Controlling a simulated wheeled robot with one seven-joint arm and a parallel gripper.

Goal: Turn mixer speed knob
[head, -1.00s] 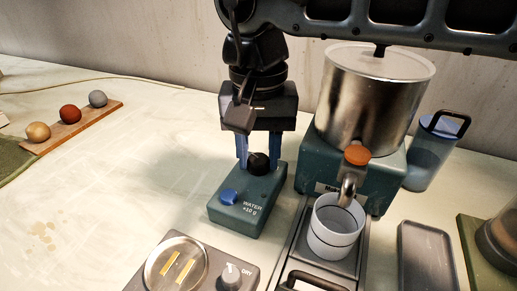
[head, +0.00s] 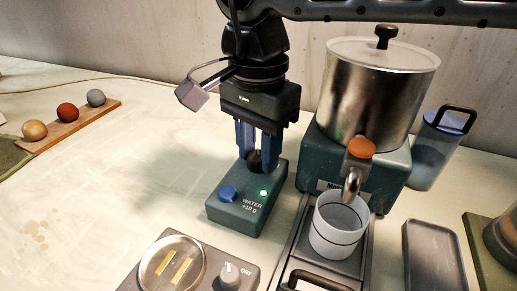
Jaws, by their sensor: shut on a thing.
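The black knob (head: 255,162) sits on top of a teal control box (head: 236,217) with a blue button and the label "WATER +10 g". A green light (head: 263,193) glows on the box. My gripper (head: 257,158) points down over the box, its blue fingers shut on the black knob, which they partly hide. Behind and to the right, the mixer (head: 372,95) is a steel pot with a lid on a teal base, with an orange knob (head: 361,147) above its spout.
A white cup (head: 338,232) stands under the spout on a dark tray. A dial box (head: 228,275) with "DRY" marking is at the front. Clay balls on a wooden strip (head: 75,123) lie left. A blue jug (head: 437,150) stands right. The left table is open.

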